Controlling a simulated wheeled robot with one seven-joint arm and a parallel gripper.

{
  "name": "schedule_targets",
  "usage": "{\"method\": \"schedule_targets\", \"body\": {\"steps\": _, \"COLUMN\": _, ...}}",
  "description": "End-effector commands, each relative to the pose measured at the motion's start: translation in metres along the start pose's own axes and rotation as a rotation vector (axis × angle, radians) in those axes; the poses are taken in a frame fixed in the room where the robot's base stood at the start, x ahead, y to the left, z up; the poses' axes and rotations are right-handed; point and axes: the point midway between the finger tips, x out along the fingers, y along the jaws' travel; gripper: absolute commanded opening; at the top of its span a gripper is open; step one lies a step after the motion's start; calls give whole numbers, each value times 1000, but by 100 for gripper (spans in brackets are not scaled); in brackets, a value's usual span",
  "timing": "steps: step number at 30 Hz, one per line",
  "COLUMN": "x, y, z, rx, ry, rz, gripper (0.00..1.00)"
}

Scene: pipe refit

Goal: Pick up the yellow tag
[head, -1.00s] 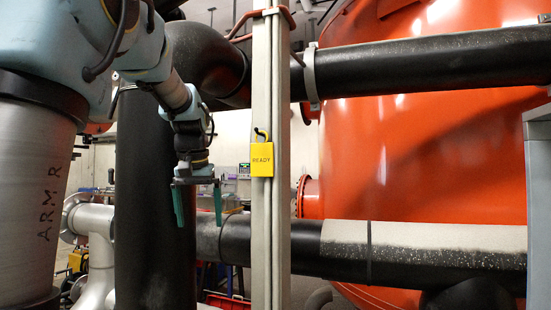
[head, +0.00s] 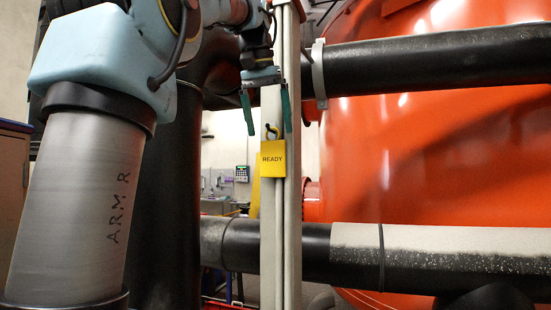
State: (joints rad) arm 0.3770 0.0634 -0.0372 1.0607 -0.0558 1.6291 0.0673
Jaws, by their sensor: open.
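A dark peg shows inside the hook. My gripper (head: 267,118) is above the tag, with its two green fingers pointing down and spread apart. In the picture the fingertips lie to either side of the hook's height, one left and one right. The gap between the fingers is empty. I cannot tell how far the fingers are from the tag in depth.
The pale post (head: 281,240) stands upright. A black pipe (head: 420,65) crosses high on the right, and a lower pipe (head: 300,245) runs behind the post. A thick black vertical pipe (head: 170,220) stands at left. A large orange tank (head: 410,150) fills the right background.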

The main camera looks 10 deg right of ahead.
Motion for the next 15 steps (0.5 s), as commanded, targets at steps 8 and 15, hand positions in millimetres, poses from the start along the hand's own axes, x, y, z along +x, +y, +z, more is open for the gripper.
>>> {"method": "schedule_targets", "body": {"steps": 8, "x": 25, "y": 0, "z": 0, "rx": -1, "ry": 0, "rz": -1, "gripper": 100}}
{"method": "schedule_targets", "body": {"steps": 15, "x": 58, "y": -2, "z": -3, "rx": -1, "ry": -2, "rz": 0, "gripper": 100}}
